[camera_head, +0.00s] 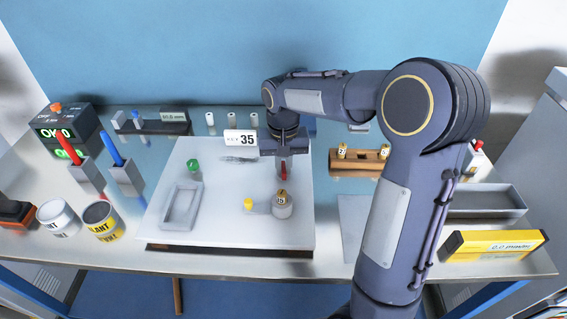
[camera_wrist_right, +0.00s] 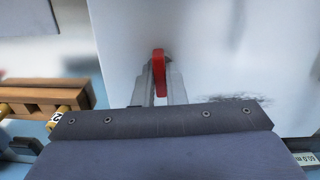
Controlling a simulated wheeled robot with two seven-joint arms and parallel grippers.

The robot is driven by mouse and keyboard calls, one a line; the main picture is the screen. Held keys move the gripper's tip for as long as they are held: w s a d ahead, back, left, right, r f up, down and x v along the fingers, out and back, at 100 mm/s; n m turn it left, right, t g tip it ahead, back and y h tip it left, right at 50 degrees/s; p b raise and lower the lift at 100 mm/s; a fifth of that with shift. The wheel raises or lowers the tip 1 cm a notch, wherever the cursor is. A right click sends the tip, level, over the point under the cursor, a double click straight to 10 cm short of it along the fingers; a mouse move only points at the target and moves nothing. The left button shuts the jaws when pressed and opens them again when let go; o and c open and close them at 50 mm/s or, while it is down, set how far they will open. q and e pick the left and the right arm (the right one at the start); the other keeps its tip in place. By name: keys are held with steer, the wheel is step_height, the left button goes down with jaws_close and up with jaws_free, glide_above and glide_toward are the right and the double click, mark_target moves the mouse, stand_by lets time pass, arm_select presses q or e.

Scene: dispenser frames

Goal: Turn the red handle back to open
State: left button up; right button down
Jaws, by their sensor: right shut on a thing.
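A small red handle (camera_head: 283,170) shows over the white board (camera_head: 225,228), below my right gripper (camera_head: 284,164). In the right wrist view the red handle (camera_wrist_right: 158,62) is a narrow upright shape between the fingers of my right gripper (camera_wrist_right: 159,85). The gripper is shut on it, and the fingers cover part of it. What the handle is fixed to cannot be made out. My left gripper is not in view.
A round metal pot (camera_head: 283,210) and a yellow piece (camera_head: 250,204) stand just in front of the gripper. A green-capped item (camera_head: 193,166) and a grey tray (camera_head: 166,220) are on the board's left. A wooden rack (camera_head: 358,170) stands to the right.

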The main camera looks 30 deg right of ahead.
mark_target(284, 167)
steer(key=shift+w+m, duration=0.1)
steer(key=shift+m, duration=0.5)
steer(key=c, duration=1.5)
jaws_free()
step_height(284, 167, up, 8)
steer(key=shift+f, duration=0.25)
steer(key=shift+r, duration=0.2)
